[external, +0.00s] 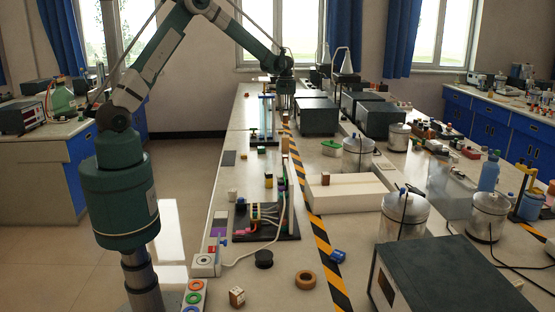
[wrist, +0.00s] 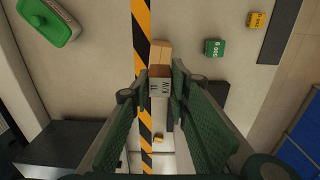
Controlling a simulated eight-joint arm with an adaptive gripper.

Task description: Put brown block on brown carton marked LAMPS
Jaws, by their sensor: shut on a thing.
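My gripper (external: 286,105) is at the far part of the long bench, above the striped tape. In the wrist view its fingers (wrist: 162,95) are closed on a small block (wrist: 160,87), whose pale face with dark marks is toward the camera; its brown edge shows above. Just beyond it is a tan carton (wrist: 160,52), which appears in the external view as a small tan box (external: 285,145) beneath my gripper. I cannot read LAMPS on it, and I cannot tell whether block and carton touch.
A green-lidded container (external: 331,147) and dark grey boxes (external: 317,116) stand to the right. In the wrist view a green block (wrist: 213,48) and a yellow block (wrist: 257,20) lie right of the carton.

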